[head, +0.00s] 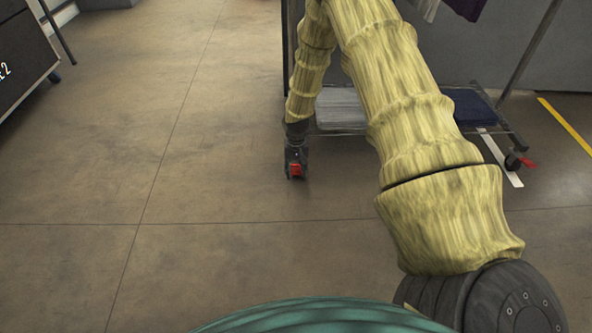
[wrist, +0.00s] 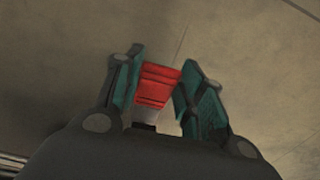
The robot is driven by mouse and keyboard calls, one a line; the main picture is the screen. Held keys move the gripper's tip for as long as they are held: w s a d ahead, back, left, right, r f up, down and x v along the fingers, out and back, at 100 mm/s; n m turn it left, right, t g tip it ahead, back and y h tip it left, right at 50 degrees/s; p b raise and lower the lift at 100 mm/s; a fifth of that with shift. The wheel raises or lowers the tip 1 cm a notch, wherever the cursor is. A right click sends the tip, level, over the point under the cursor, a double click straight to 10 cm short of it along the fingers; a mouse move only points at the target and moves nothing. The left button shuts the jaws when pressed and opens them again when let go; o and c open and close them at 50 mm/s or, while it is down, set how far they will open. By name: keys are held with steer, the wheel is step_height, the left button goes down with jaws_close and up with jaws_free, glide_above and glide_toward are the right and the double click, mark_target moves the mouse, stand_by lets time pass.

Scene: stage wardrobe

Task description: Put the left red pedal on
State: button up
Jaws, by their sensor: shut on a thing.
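The left red pedal (head: 296,170) is low by the floor at the left front foot of a clothes rack. In the wrist view the red pedal (wrist: 157,87) lies between the two fingers of my gripper (wrist: 161,60). My gripper (head: 296,158) reaches down to it and is shut on it. The wheel under the pedal is mostly hidden by my gripper. I cannot tell whether the pedal is up or pressed down.
The rack's lower shelf (head: 345,127) holds folded grey and dark blue cloth (head: 473,108). A second red pedal (head: 528,163) is at the rack's right foot. White and yellow floor strips (head: 568,127) lie at right. A dark cabinet (head: 22,50) stands far left. Floor between is clear.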

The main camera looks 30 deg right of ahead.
steer(key=shift+s+p, duration=0.1)
steer(key=shift+p, duration=0.5)
steer(key=shift+s+a+t+h+p, duration=0.2)
steer(key=shift+t+h+p, duration=0.3)
steer(key=shift+t+p, duration=0.45)
steer(key=t+p, duration=0.1)
steer(key=f+t+h+p, duration=0.1)
steer(key=shift+s+a+p, duration=0.15)
steer(key=shift+s+p, duration=0.05)
steer(key=shift+p, duration=0.2)
steer(key=shift+f+t+h+p, duration=0.15)
steer(key=shift+t+h+p, duration=0.15)
steer(key=shift+t+h, duration=0.2)
steer(key=shift+f+t, duration=0.1)
steer(key=shift+t, duration=0.15)
steer(key=o, duration=1)
